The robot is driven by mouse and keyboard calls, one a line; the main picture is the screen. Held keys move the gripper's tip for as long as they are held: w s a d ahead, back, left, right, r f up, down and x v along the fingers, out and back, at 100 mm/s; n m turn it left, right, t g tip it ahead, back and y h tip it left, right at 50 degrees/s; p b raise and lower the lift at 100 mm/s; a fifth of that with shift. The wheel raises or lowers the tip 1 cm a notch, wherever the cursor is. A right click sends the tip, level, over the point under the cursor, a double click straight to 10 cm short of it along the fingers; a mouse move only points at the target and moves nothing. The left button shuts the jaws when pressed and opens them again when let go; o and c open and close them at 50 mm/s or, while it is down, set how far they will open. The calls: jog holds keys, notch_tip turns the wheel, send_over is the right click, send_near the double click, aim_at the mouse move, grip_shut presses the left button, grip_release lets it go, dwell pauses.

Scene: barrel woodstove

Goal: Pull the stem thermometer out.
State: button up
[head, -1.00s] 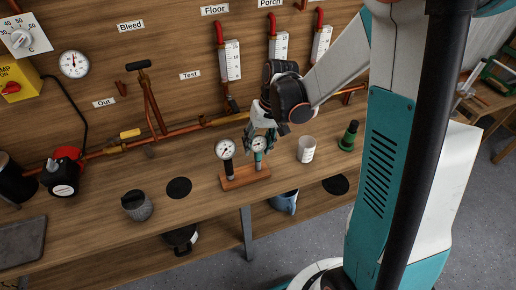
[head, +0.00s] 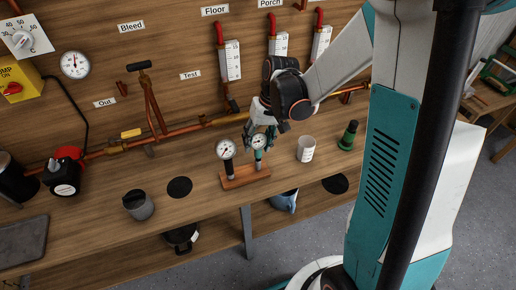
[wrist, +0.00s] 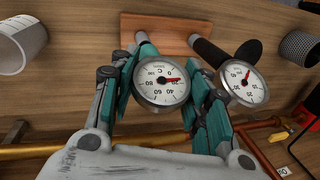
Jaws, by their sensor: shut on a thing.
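A white cup (head: 306,149) and a green-based dark object (head: 348,135) stand right of the block. A grey cup (head: 138,205) and a black disc (head: 179,187) lie left. Copper pipes (head: 180,130) run behind, near my gripper.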

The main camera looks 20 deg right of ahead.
aim_at(256, 134)
jog(key=shift+r, duration=0.1)
jog(key=shift+r+p, duration=1.75)
jog(key=shift+r, duration=0.65)
jog(key=shift+r, duration=0.1)
jog(key=shift+r+p, duration=1.05)
jog(key=shift+r, duration=0.35)
